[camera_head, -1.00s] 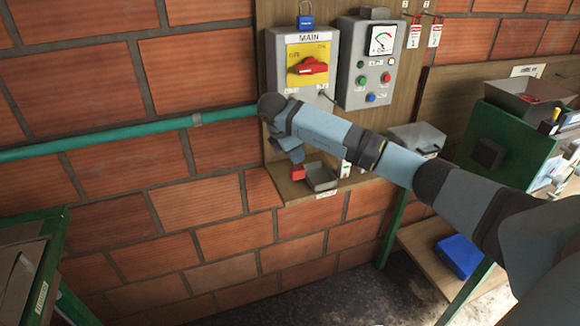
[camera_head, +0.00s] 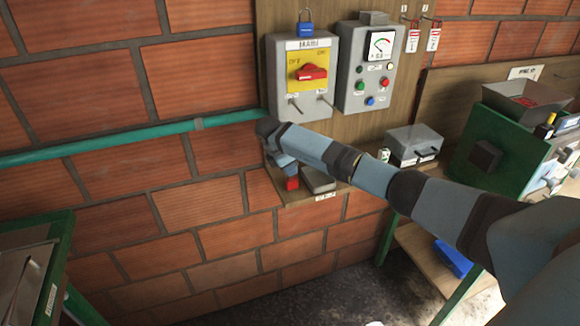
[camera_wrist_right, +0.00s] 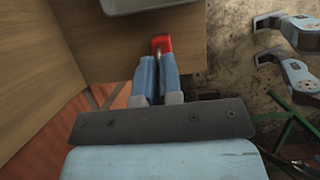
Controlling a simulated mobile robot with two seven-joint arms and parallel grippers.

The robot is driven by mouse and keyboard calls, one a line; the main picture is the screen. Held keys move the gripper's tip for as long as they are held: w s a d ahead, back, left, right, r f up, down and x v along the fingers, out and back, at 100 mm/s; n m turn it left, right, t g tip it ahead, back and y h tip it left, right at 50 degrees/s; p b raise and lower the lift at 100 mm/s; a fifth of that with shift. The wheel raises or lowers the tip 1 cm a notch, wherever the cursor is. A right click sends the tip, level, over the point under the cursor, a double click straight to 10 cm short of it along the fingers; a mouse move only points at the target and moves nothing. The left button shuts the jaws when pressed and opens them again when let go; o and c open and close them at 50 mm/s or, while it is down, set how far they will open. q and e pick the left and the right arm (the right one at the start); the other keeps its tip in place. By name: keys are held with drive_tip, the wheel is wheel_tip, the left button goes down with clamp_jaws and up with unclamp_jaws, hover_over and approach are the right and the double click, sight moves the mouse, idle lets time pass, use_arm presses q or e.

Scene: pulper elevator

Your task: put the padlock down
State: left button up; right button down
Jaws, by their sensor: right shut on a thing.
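A red padlock (camera_wrist_right: 162,44) is between the fingertips of my right gripper (camera_wrist_right: 157,65), which is shut on it. In the head view the red padlock (camera_head: 291,183) shows below my right gripper (camera_head: 284,165), at the small wooden shelf (camera_head: 345,187) under the switch boxes. It is beside a small grey tray (camera_head: 318,180). In the wrist view it is over or on the wood; I cannot tell whether it touches. A blue padlock (camera_head: 305,24) is at the top of the MAIN switch box. My left gripper is not in view.
The MAIN box (camera_head: 286,100) with a red handle and a grey button box (camera_head: 352,95) stand above the shelf. A grey box (camera_head: 413,142) sits to the right. A green pipe (camera_head: 130,142) runs along the brick wall.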

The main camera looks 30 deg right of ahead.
drive_tip(key=shift+f, duration=0.2)
drive_tip(key=c, duration=1.3)
unclamp_jaws()
drive_tip(key=shift+r, duration=0.15)
